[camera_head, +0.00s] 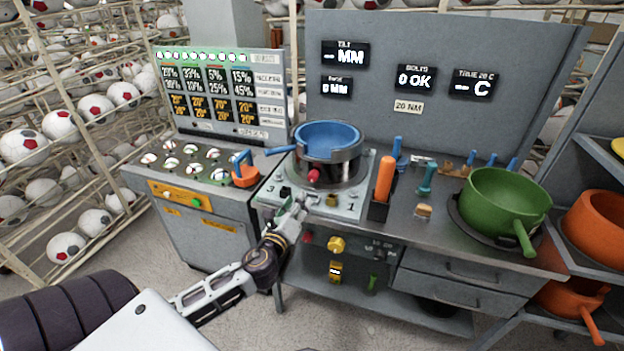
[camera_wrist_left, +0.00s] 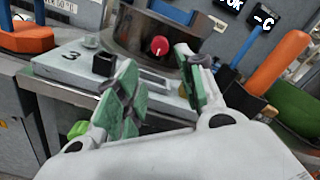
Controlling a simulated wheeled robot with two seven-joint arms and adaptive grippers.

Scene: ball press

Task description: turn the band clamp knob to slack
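The red band clamp knob (camera_head: 314,175) sits on the front of the dark metal band (camera_head: 345,170) around a blue pan (camera_head: 328,136) on the light fixture plate (camera_head: 345,209). In the left wrist view the red knob (camera_wrist_left: 159,46) shows a small pale mark and lies beyond my fingers, between them. My left gripper (camera_head: 300,203) is over the plate's front edge, just in front of and below the knob. In the left wrist view its green-padded fingers (camera_wrist_left: 157,80) are apart with nothing between them; it appears not to touch the knob. My right gripper is not in view.
An orange-handled tool (camera_head: 384,178) stands upright in a dark holder right of the plate. A green pan (camera_head: 503,203) sits farther right. A black block (camera_wrist_left: 104,64) stands on the plate left of the knob. A yellow knob (camera_head: 336,244) is on the bench front below.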

